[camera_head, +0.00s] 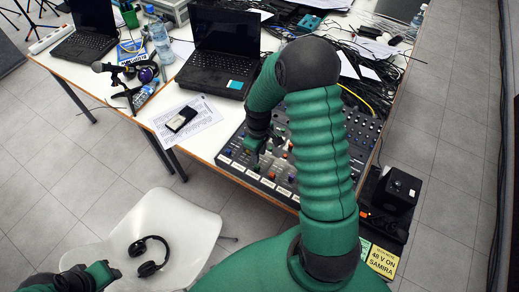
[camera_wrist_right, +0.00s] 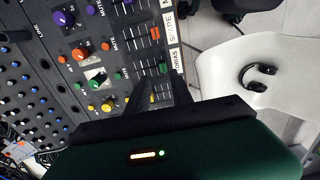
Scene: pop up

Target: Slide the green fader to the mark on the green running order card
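The mixing desk (camera_head: 235,157) lies on the white table, partly hidden behind my right arm. In the right wrist view, a small green fader cap (camera_wrist_right: 163,69) sits in its slot near the label strip, below an orange-red one. My right gripper (camera_wrist_right: 146,88) points down over the desk close to the green fader; whether it touches is unclear. In the head view the right gripper (camera_head: 252,150) is dark against the desk, and its finger gap is not readable. A green card (camera_head: 364,247) shows partly beside a yellow card; its mark is not readable. My left gripper (camera_head: 108,274) is at the lower left, away from the desk.
The yellow card (camera_head: 383,262) reads 48 V ON SAMIRA. A black box (camera_head: 397,190) stands right of the desk. Coloured knobs (camera_wrist_right: 97,78) and other faders crowd the desk. A white chair (camera_head: 175,225) with headphones (camera_head: 150,258) stands in front. Laptops and cables fill the table's back.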

